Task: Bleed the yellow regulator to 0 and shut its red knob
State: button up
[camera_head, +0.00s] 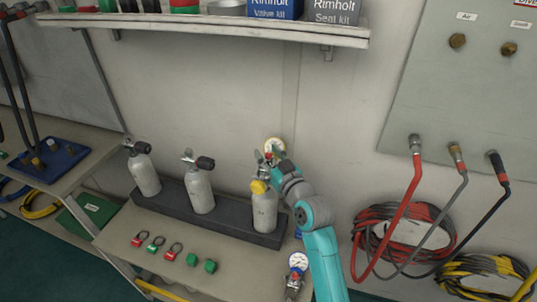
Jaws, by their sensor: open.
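The yellow regulator (259,187) sits on top of the right-hand grey cylinder (265,212), which stands upright in the rack. A round pale gauge (274,146) shows just above it, partly covered by my gripper; its reading is too small to make out. My gripper (264,158) is open at the top of this cylinder, close above the yellow regulator. I cannot tell whether it touches anything. A small reddish spot shows between the gripper and the gauge, but I cannot make out the red knob clearly.
Two more cylinders (200,192) stand left in the dark rack (230,228). Red and green tagged pieces (170,252) lie on the bench in front. A second gauge (298,261) lies beside my arm. A shelf (200,29) overhangs; hoses (410,215) hang at right.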

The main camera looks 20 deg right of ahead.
grip_shut()
jog(key=shift+n+y, duration=0.4)
jog(key=shift+y, duration=0.2)
jog(key=n+g+y, duration=0.1)
jog(key=n+y, duration=0.1)
jog(key=y, duration=0.1)
jog(key=n+g+y, duration=0.1)
jog(key=n+y, duration=0.1)
jog(key=y, duration=0.1)
jog(key=shift+w+d+g, duration=0.1)
jog(key=shift+d+g, duration=0.05)
jog(key=shift+g, duration=0.25)
jog(key=n+g+y, duration=0.5)
jog(key=g, duration=0.1)
jog(key=shift+f+n+y, duration=0.1)
jog(key=shift+n+y, duration=0.2)
jog(key=shift+y, duration=0.1)
jog(key=shift+g, duration=0.4)
grip_release()
